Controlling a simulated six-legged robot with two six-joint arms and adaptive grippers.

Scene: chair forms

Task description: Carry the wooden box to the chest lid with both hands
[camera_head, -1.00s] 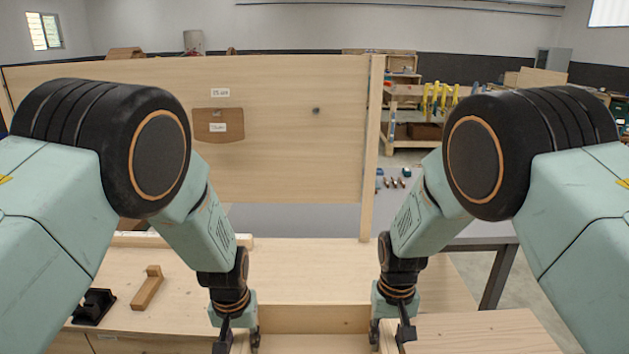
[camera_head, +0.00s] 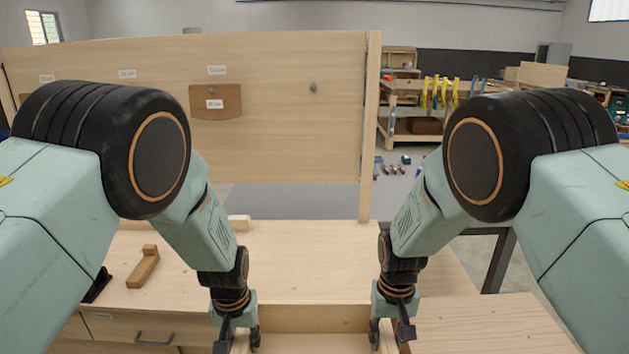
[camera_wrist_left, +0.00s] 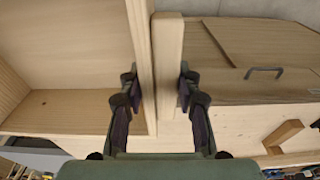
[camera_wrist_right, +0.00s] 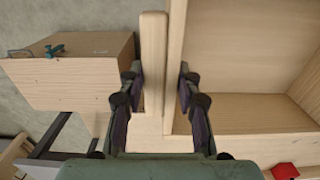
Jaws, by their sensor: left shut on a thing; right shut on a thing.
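The wooden box (camera_head: 315,318) is at the bottom centre of the head view, between my two grippers and partly cut off by the frame. My left gripper (camera_head: 237,340) is shut on its left side; in the left wrist view the fingers straddle the box wall and an upright wooden strip (camera_wrist_left: 167,70) beside it. My right gripper (camera_head: 391,335) is shut on the right side, around the wall and a similar strip (camera_wrist_right: 153,60). The box interior (camera_wrist_right: 240,60) looks empty where visible. I cannot tell for certain which wooden surface is the chest lid; one flat top (camera_head: 480,318) lies at lower right.
A wooden worktop (camera_head: 300,255) lies ahead, with a small wooden block (camera_head: 143,268) at left above a drawer with a dark handle (camera_head: 154,340). A tall labelled panel (camera_head: 290,110) stands behind. A shelf unit (camera_head: 410,125) is at back right, with small items on the floor.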

